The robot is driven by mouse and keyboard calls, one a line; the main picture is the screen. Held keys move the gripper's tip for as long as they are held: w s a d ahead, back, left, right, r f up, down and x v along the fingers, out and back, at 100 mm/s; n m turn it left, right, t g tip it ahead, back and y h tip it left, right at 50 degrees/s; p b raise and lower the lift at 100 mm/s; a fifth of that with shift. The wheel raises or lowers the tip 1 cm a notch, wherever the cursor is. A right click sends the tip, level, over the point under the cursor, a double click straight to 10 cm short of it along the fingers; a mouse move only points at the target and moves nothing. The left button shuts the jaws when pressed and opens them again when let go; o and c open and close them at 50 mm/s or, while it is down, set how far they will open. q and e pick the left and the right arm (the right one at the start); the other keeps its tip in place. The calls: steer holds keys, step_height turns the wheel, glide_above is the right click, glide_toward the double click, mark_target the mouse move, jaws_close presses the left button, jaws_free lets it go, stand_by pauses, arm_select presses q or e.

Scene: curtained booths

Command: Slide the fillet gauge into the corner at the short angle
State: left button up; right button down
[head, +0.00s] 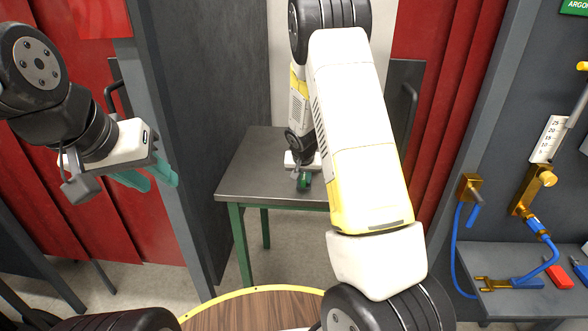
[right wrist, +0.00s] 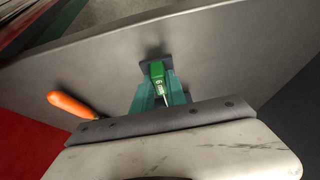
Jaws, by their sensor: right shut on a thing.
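The fillet gauge (right wrist: 157,72) shows in the right wrist view as a small green piece marked 6, with a thin pale part below. My right gripper (right wrist: 154,88) is shut on it, a teal finger on each side. In the head view my right gripper (head: 303,182) is low at the grey metal table, partly hidden by its own arm. I cannot tell whether the gauge touches the table. My left gripper (head: 161,184) is at the left with its teal fingers apart and empty, away from the table. I cannot make out the short angle or its corner.
The metal table (head: 243,180) has green legs and bare room at its left. An orange handle (right wrist: 70,103) lies left of my right gripper. Red curtains (head: 444,90) and grey partitions (head: 168,130) flank the table. A side bench (head: 500,300) with blue-hosed torches stands right.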

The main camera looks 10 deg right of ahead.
steer(key=shift+w+d, duration=0.15)
steer(key=shift+w, duration=0.25)
stand_by(0.7)
steer(key=c, duration=1.3)
jaws_free()
steer(key=shift+o, duration=0.2)
steer(key=shift+r, duration=0.15)
steer(key=s+a+r+n+y, duration=0.1)
steer(key=s+r, duration=0.8)
steer(key=r, duration=0.2)
steer(key=s+a+r+y, duration=0.1)
steer(key=s+r, duration=0.8)
steer(key=r, duration=0.2)
steer(key=s+a+r+n, duration=0.1)
steer(key=s+r, duration=0.2)
steer(key=s, duration=0.5)
steer(key=s+a+r+n+t+y, duration=0.1)
steer(key=s+a+r, duration=0.1)
steer(key=s, duration=0.6)
steer(key=shift+s+r+n+y, duration=0.3)
steer(key=shift+s+r+n, duration=0.05)
steer(key=shift+r+n, duration=0.05)
